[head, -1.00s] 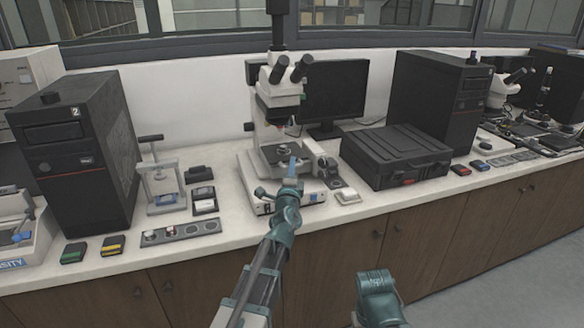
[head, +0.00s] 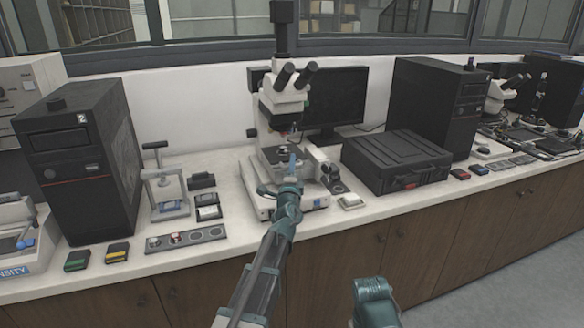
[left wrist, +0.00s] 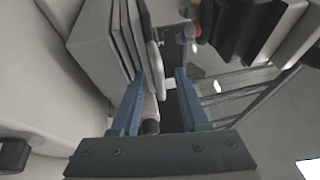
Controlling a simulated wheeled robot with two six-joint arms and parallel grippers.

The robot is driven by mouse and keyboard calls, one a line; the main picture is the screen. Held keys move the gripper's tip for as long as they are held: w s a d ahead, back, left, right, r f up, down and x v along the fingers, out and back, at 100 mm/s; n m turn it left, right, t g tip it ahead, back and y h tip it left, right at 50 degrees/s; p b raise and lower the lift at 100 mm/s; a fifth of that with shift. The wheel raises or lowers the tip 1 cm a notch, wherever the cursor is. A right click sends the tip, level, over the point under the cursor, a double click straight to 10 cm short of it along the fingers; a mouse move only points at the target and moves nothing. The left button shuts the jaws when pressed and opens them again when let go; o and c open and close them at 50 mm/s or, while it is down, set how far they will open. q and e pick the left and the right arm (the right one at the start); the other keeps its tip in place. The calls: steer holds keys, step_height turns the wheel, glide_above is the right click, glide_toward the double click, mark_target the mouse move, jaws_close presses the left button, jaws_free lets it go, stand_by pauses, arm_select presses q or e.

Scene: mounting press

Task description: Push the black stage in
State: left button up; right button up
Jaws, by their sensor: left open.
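The black stage (head: 270,155) is a flat dark plate on the white microscope (head: 284,95), below its objectives. My left gripper (head: 293,163) reaches in from the front, with its blue fingers at the stage's front right part. Contact between fingers and stage cannot be told. In the left wrist view the two blue fingers (left wrist: 160,108) stand apart, with pale and dark microscope parts beyond and between them. The gripper holds nothing that I can see. My right gripper is out of view; only a teal part of my right arm shows at the bottom.
A black case (head: 396,160) and a monitor (head: 336,97) stand right of the microscope. A small press (head: 165,193), a sample strip (head: 186,237) and a black computer tower (head: 78,160) are to its left. The counter's front edge runs below.

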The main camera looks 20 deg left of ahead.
arm_select(q)
steer(key=b+v, duration=0.2)
steer(key=v, duration=1.1)
steer(key=shift+s, duration=0.4)
